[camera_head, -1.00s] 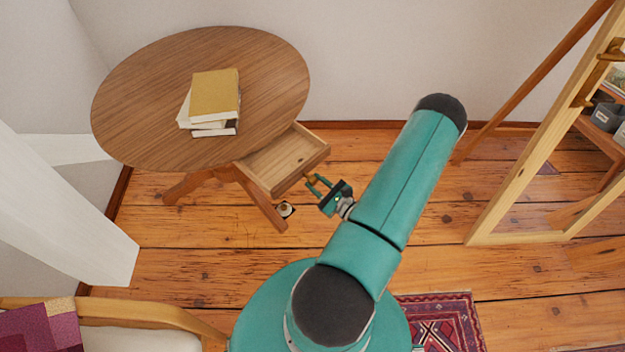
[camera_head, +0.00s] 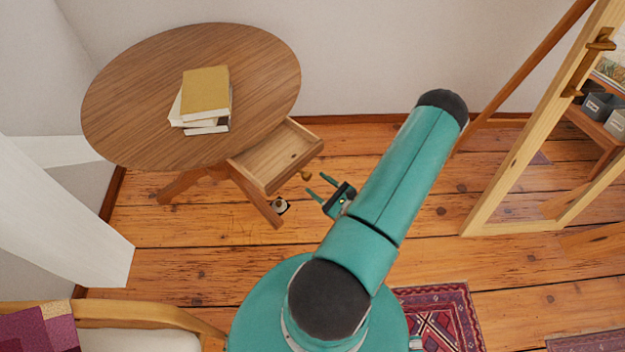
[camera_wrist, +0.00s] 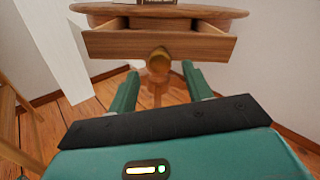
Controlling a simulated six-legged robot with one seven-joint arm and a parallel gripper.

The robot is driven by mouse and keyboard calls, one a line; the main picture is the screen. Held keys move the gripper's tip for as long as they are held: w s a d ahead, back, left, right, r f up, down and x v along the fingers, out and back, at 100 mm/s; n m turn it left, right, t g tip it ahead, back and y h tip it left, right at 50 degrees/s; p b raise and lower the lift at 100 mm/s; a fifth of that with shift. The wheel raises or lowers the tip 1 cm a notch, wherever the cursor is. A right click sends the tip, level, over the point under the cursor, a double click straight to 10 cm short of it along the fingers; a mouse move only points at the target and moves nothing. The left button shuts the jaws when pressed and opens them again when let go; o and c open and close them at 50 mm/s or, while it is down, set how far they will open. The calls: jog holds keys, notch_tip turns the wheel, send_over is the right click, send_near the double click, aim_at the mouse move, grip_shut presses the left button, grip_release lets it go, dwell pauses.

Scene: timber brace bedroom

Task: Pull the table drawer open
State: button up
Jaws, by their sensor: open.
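The round wooden table (camera_head: 130,110) stands against the wall at the upper left in the head view. Its drawer (camera_head: 275,158) is pulled out from under the tabletop and looks empty inside. A small gap shows between the fingertips and the knob. In the wrist view the fingers (camera_wrist: 160,75) lie either side of and below the knob.
Several books (camera_head: 205,92) are stacked on the tabletop. A small pale round object (camera_head: 280,205) is on the floor by a table leg. A wooden frame (camera_head: 535,130) stands at the right and a chair (camera_head: 140,315) at the lower left. Floor right of the drawer is clear.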

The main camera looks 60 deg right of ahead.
jog(key=s+a, duration=0.1)
jog(key=s, duration=0.9)
jog(key=shift+a, duration=0.1)
jog(key=w+a+r+n+g+y, duration=0.6)
jog(key=w+a+r+n+y, duration=0.15)
jog(key=r+n, duration=0.2)
jog(key=w+a+r+n+g+y, duration=0.55)
jog(key=w+r+n, duration=0.3)
jog(key=r, duration=0.25)
jog(key=s+a+r+n+h, duration=0.2)
jog(key=a+r+n+h, duration=0.8)
jog(key=a+r+n, duration=0.6)
notch_tip(320, 180, up, 6)
jog(key=a, duration=0.2)
jog(key=shift+s+a+f+g+h, duration=0.15)
jog(key=shift+s+a+g+h, duration=0.05)
jog(key=shift+a+g+h, duration=0.2)
